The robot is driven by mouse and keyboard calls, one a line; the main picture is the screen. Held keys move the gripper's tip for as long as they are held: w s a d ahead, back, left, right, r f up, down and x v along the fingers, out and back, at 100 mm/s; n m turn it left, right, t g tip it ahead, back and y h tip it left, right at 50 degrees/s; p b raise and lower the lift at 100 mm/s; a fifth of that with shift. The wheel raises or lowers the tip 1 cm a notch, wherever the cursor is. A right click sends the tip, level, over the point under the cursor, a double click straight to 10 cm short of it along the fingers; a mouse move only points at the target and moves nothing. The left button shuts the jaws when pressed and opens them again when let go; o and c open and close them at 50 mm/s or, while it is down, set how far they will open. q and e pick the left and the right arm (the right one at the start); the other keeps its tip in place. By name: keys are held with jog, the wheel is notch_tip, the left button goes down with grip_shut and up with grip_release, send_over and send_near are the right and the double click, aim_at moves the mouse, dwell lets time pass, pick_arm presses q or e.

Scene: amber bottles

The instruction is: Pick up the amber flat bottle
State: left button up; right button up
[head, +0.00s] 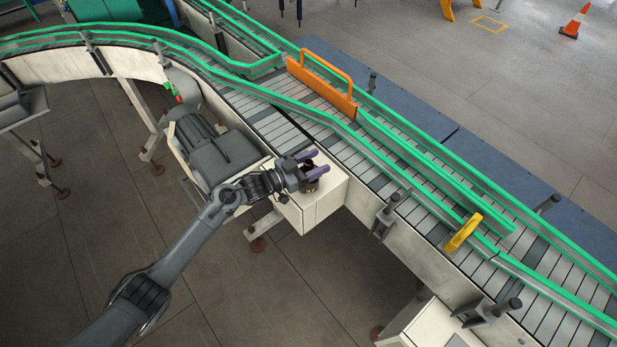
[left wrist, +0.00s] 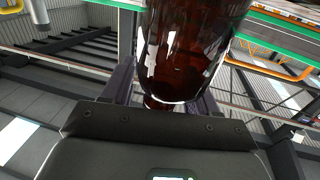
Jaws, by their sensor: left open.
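The amber flat bottle (head: 310,164) is small and dark red-brown in the head view, at the top of a white box beside the conveyor. My left gripper (head: 320,162) has its purple fingers on either side of the bottle, and they partly hide it. In the left wrist view the glossy amber bottle (left wrist: 185,55) looms large between the open fingers, with its top cut off by the frame. I cannot tell whether either finger touches the glass. My right gripper is not in view.
The white box (head: 322,201) adjoins the slatted conveyor (head: 290,128) with green rails. A grey motor (head: 222,152) stands just left of the box. An orange gate (head: 322,83) and a yellow piece (head: 463,233) stand along the conveyor. Open floor lies below the box.

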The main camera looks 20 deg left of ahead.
pick_arm(q)
jog(key=shift+c, duration=0.4)
grip_shut()
jog(key=shift+r, duration=0.2)
